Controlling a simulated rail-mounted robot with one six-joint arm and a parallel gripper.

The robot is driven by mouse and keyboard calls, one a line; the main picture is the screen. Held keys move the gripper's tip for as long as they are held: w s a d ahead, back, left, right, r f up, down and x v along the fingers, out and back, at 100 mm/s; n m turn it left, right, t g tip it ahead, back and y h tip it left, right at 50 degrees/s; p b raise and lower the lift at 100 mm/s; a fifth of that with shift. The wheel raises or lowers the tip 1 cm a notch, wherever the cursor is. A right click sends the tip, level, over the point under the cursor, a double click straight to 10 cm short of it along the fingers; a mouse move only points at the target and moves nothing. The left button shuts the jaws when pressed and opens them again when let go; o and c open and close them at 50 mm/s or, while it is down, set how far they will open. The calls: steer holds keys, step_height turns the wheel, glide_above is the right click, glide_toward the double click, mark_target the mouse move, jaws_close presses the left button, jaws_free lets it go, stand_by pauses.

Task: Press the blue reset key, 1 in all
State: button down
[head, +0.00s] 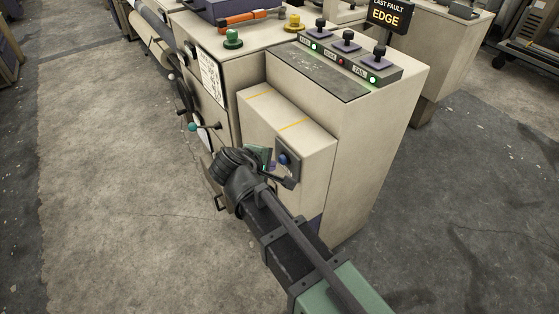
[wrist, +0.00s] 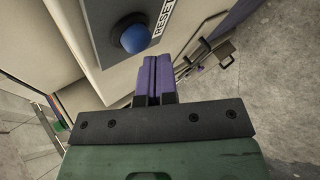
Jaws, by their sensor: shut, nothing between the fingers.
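The blue reset key (wrist: 133,39) is a round dome on a dark grey plate marked RESET (wrist: 158,20). It is also seen in the head view (head: 283,158), on the front face of the low beige box. My gripper (wrist: 154,60) is shut and empty, its two purple fingers side by side. In the wrist view the fingertips are just right of and a little below the key, and appear apart from it. In the head view my gripper is mostly hidden behind my wrist, just left of the key plate.
The beige loom cabinet (head: 350,150) carries a panel of three dark knobs with lights (head: 345,62). A sign (head: 388,14) reads LAST FAULT EDGE. A green button (head: 233,38), a yellow button (head: 293,22) and an orange tool (head: 250,17) are on top. Levers (head: 205,127) stick out left. Floor at left is clear.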

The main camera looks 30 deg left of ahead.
steer(key=shift+w+d, duration=0.25)
steer(key=shift+w, duration=0.2)
stand_by(0.6)
steer(key=shift+s, duration=0.1)
steer(key=shift+s+a, duration=0.45)
steer(key=shift+s, duration=0.3)
steer(key=s+a, duration=0.1)
steer(key=s, duration=0.1)
steer(key=s+a, duration=0.1)
steer(key=s, duration=0.1)
steer(key=shift+s+a, duration=0.2)
stand_by(0.7)
